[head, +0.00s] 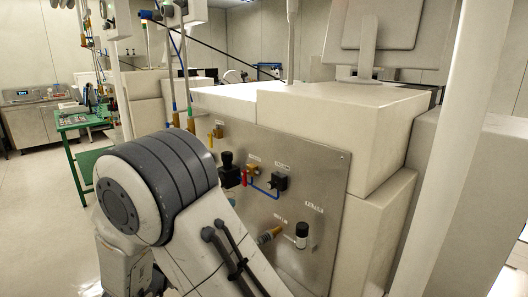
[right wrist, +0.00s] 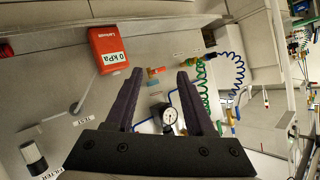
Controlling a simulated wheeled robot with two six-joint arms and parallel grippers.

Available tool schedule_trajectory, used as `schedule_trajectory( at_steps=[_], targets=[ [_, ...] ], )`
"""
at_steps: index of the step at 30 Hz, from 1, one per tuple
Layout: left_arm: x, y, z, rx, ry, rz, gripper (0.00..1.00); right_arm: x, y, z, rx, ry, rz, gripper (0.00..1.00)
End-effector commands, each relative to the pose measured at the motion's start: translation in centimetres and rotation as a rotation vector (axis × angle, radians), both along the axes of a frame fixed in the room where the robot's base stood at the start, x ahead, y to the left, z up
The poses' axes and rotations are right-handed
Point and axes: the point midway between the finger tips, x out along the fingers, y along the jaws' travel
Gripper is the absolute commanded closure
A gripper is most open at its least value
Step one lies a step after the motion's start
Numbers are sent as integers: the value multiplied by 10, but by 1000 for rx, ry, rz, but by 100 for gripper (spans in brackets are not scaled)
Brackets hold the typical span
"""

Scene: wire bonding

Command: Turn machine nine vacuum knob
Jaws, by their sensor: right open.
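A metal panel (head: 330,170) on the side of a pale machine carries knobs and fittings in the head view. A black knob-like fitting (head: 227,160) stands at its left, and a black square fitting (head: 279,183) with a blue tube is right of it. I cannot tell which part is the vacuum knob; the labels are too small in this view. My right gripper (right wrist: 154,82) is open and empty in the right wrist view. A round white gauge (right wrist: 170,117) shows between its fingers, beyond them. My left gripper is not in view.
Green coiled hose (right wrist: 203,75) hangs to the right. A green table (head: 80,122) stands at far left; floor there is clear.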

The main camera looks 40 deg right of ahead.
Motion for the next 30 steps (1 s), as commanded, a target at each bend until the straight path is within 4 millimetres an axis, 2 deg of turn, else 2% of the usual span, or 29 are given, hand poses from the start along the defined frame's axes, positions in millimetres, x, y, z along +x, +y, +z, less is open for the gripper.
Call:
schedule_trajectory(
  at_steps=[1,3,7,12,15,20,30],
  targets=[
    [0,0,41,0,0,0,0,-8,-18,39,-51,-4,-87,46],
    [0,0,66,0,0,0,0,-23,-39,66,-126,-12,-205,46],
    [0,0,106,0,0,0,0,-52,-67,111,-264,-13,-393,46],
    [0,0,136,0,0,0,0,-83,-83,151,-401,-1,-557,46],
    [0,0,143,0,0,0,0,-92,-86,162,-447,5,-605,46],
    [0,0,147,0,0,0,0,-97,-96,166,-471,9,-631,46],
    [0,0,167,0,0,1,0,-92,-155,166,-468,10,-631,46]
  ],
)
